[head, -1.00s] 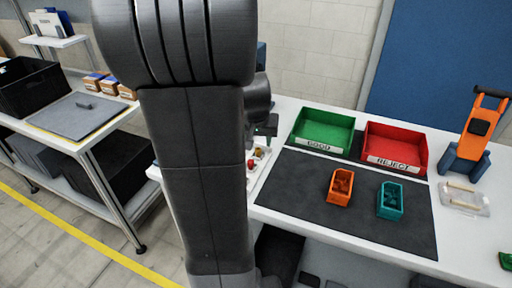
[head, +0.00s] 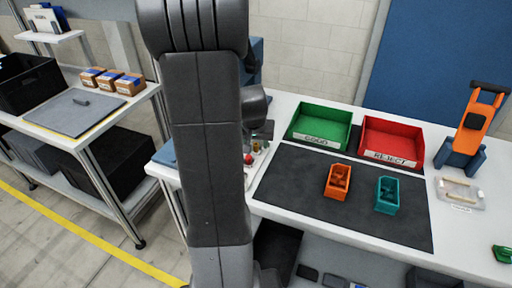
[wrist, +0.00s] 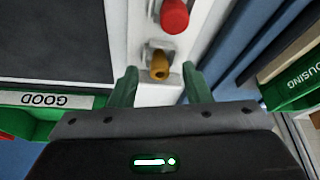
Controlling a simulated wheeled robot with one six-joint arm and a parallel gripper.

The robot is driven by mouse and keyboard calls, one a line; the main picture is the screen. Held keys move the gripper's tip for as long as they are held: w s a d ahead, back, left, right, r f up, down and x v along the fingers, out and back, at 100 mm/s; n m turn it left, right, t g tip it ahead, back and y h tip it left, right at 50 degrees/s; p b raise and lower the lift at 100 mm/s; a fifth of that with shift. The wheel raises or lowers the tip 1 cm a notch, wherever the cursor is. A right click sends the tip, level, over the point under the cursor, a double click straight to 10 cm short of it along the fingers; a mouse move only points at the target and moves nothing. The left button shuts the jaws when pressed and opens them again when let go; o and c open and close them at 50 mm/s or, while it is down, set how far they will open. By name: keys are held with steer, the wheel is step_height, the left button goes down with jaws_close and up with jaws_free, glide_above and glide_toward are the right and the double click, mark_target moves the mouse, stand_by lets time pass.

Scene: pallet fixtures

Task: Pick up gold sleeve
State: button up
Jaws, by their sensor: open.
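The gold sleeve (wrist: 159,66) stands in a small pale holder on the white bench strip, in the wrist view. My gripper (wrist: 159,70) has green fingers that are spread apart, with the sleeve showing between their tips. I cannot tell how far the fingertips are above it. No finger visibly touches it. In the head view my arm hides most of the gripper, and the small gold part (head: 256,147) shows only just past the arm's edge.
A red cylindrical part (wrist: 174,15) stands close by the sleeve. A green GOOD bin (head: 321,126) and red REJECT bin (head: 393,142) stand at the back of the bench. An orange bin (head: 337,182) and teal bin (head: 387,195) sit on the dark mat (head: 300,205).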

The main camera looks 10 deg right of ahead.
jaws_close()
